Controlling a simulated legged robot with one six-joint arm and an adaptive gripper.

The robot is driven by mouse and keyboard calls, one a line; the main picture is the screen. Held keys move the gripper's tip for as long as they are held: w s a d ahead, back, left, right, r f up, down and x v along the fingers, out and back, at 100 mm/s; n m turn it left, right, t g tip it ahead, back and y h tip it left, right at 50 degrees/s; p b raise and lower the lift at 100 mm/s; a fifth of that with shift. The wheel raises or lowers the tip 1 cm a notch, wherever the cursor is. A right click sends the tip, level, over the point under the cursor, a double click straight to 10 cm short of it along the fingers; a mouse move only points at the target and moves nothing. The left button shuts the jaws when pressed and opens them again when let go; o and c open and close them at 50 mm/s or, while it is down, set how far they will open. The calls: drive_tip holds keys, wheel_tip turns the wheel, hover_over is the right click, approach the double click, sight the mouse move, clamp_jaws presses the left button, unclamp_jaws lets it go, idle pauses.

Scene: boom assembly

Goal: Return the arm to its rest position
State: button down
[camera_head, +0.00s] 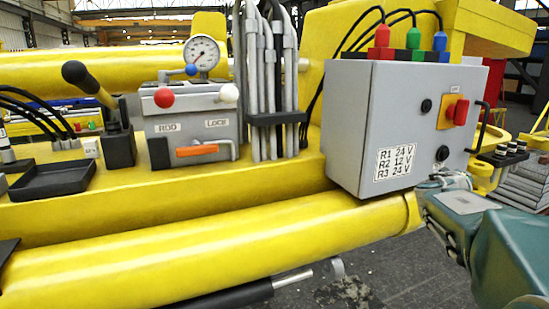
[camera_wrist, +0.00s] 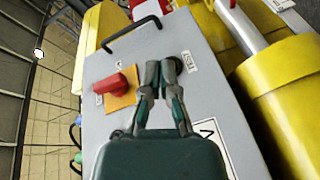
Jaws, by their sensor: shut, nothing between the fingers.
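My gripper (camera_head: 446,184) is at the lower right of the head view, by the lower right corner of the grey control box (camera_head: 345,130). Part of my green arm shows behind it. In the wrist view my gripper (camera_wrist: 168,72) is shut with nothing between its fingers. It is in front of the grey box face (camera_wrist: 205,50), beside the red rotary switch (camera_wrist: 116,83) on its orange plate. Whether the fingertips touch the box face cannot be told.
A black handle (camera_head: 482,125) sticks out of the box's right side. A yellow boom tube (camera_head: 200,255) runs below. A lever (camera_head: 90,83), a valve block (camera_head: 190,125) with red and white knobs, a gauge (camera_head: 201,53) and grey hoses (camera_head: 270,90) stand left. Dark floor lies below.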

drive_tip(key=s+a+f+m+g+y, duration=0.1)
drive_tip(key=s+a+f+y, duration=0.3)
drive_tip(key=s+a, duration=0.5)
drive_tip(key=s+a+f+m+g+y, duration=0.1)
drive_tip(key=s+a+f+g+y, duration=0.1)
drive_tip(key=s+a+f+y, duration=0.3)
drive_tip(key=s+a+f+m+g+y, duration=0.1)
drive_tip(key=s+a+f+y, duration=0.3)
drive_tip(key=s+a+f, duration=0.4)
drive_tip(key=s+a, duration=0.5)
drive_tip(key=a, duration=0.4)
drive_tip(key=shift+f+g, duration=0.3)
drive_tip(key=shift+g, duration=0.1)
drive_tip(key=shift+d, duration=0.1)
